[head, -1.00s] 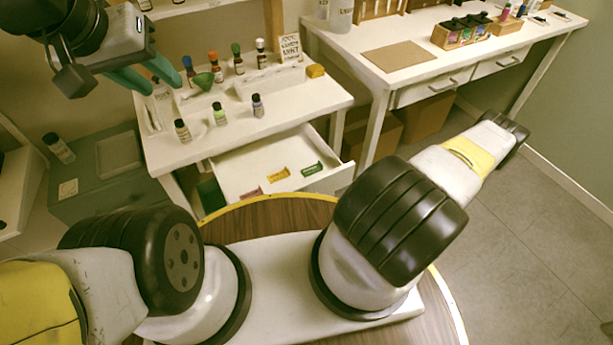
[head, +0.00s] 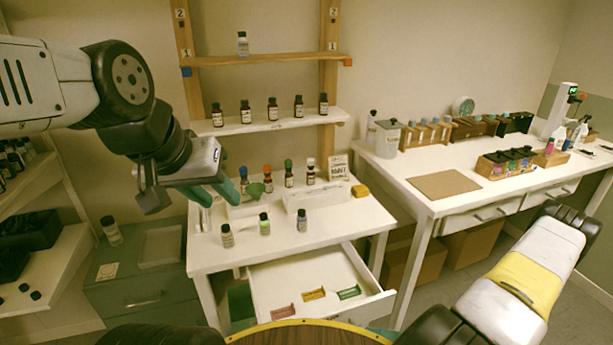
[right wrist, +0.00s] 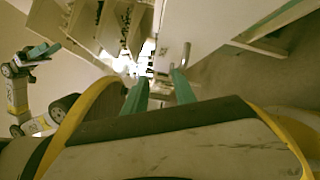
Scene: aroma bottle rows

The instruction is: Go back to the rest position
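My left gripper (head: 214,193) hangs in the air at the left of the white table (head: 235,257) in the head view. Its teal fingers look spread with nothing between them. My right gripper (right wrist: 160,92) shows in the right wrist view, its two teal fingers apart and empty. My left arm and gripper (right wrist: 40,53) also show at the left of that view. In the head view my right forearm reaches in at the lower right; its gripper is not clearly seen there.
Several small bottles stand on the white table and on the wall shelf (head: 236,127). A single bottle (head: 242,43) stands on the upper shelf. The drawer (head: 320,310) is open, with coloured holders inside.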

